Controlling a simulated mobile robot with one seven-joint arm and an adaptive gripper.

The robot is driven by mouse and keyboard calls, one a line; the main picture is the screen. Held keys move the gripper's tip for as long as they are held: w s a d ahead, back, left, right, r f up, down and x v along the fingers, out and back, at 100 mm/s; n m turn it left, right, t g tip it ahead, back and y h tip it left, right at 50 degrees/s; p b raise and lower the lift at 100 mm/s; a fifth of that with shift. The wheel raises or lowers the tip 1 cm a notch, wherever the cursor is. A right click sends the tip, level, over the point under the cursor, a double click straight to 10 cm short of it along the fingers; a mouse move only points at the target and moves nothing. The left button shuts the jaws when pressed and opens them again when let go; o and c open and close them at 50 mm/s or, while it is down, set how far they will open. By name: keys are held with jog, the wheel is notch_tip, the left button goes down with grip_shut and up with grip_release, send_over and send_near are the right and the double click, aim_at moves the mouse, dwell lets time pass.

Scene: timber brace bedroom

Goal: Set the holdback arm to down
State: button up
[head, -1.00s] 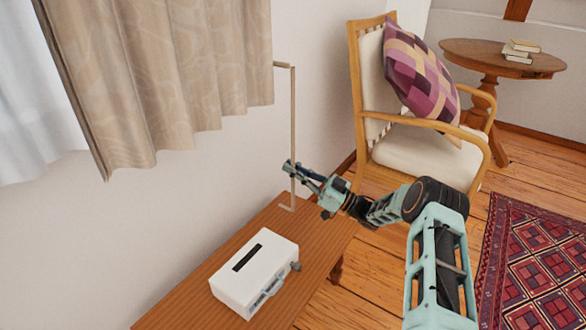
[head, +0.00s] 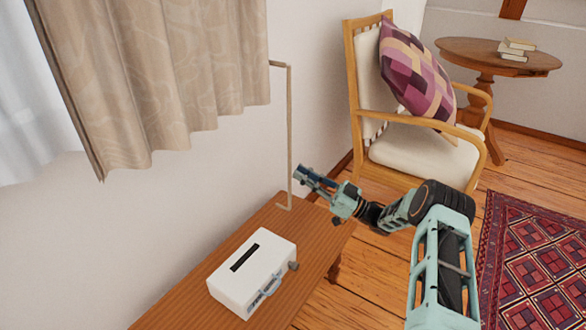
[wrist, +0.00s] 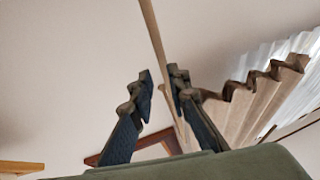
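The holdback arm (head: 290,120) is a thin beige rod. In the head view it stands upright just right of the curtain, with a short bent piece at its top and another at its bottom, close to the bench. My gripper (head: 300,172) is just right of the rod's lower half, its tips slightly apart from it in the picture. In the wrist view the two fingers of my gripper (wrist: 162,78) are spread with nothing held. The rod (wrist: 152,28) runs through the gap between them, seemingly beyond the tips; the exact distance is unclear.
The beige curtain (head: 170,80) hangs left of the rod. A white box (head: 252,275) with a handle stands on the wooden bench (head: 190,300) below. A chair (head: 425,150), a round table (head: 480,60) and a red rug (head: 540,270) are to the right.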

jog(key=v, duration=0.7)
jog(key=shift+d, duration=0.25)
